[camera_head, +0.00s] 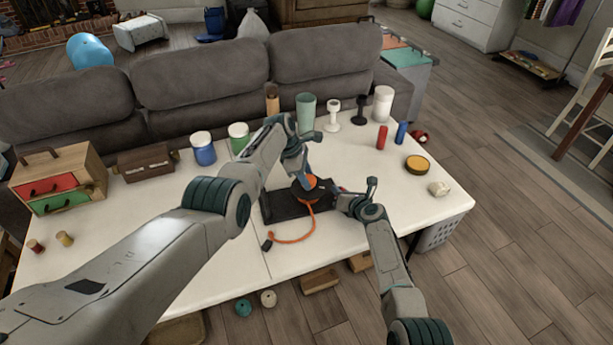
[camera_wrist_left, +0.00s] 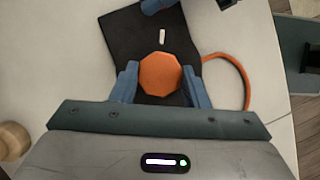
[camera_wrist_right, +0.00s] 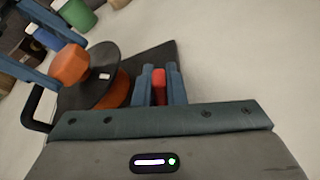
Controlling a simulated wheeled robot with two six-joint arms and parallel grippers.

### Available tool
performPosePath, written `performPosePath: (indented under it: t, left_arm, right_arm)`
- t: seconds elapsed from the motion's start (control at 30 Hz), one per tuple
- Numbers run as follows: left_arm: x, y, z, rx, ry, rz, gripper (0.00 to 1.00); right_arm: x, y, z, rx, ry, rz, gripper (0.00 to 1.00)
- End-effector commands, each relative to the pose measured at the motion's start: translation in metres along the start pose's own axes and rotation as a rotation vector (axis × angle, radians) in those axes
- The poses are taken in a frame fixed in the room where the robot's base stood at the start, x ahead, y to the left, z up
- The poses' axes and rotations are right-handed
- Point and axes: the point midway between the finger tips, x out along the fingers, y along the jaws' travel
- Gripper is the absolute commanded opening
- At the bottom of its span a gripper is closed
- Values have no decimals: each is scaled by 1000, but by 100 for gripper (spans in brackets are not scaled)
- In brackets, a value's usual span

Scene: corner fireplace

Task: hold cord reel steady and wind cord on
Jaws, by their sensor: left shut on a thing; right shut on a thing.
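The cord reel (camera_head: 322,190) sits on a dark base plate (camera_head: 283,207) on the white table. Its orange eight-sided hub (camera_wrist_left: 160,73) is between the fingers of my left gripper (camera_wrist_left: 162,84), which is shut on it from above. In the right wrist view the reel's black disc (camera_wrist_right: 106,72) lies above orange cord. My right gripper (camera_wrist_right: 158,88) is shut on a small red grip (camera_wrist_right: 158,80) beside the reel. Whether the grip joins the disc is hidden. The loose orange cord (camera_head: 292,239) curves over the table to a dark end piece (camera_head: 267,245).
Red (camera_head: 382,137) and blue (camera_head: 401,133) cylinders and a yellow-topped tin (camera_head: 417,164) are at right. A drawer box (camera_head: 60,178) is at left. The front tabletop is mostly clear.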

Motion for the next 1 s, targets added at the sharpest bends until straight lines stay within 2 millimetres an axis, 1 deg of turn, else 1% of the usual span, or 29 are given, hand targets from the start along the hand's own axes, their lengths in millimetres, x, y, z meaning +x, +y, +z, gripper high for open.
performPosePath:
  t: [0.1,0.13,0.2,0.23,0.53,0.67,0.87,1.0]
  left_arm:
    - [1,0,0,-1,-1,-2,19]
    - [1,-1,0,-1,-1,-2,45]
    - [1,0,0,-1,-1,-2,59]
    - [1,0,0,-1,-1,-1,63]
    - [0,0,0,-1,-1,0,63]
    - [-6,1,0,-1,-1,2,63]
    - [-27,1,0,-1,0,4,63]
    - [-56,1,-1,-1,0,4,63]
  right_arm:
    - [0,0,-1,0,1,0,0]
    - [0,0,-1,0,1,0,0]
    - [0,0,-1,0,1,0,0]
    - [0,0,-1,0,1,0,0]
    - [0,0,-1,1,1,0,0]
    - [0,0,-1,1,1,0,0]
    - [0,0,-1,1,1,0,0]
    - [0,0,-1,1,2,0,0]
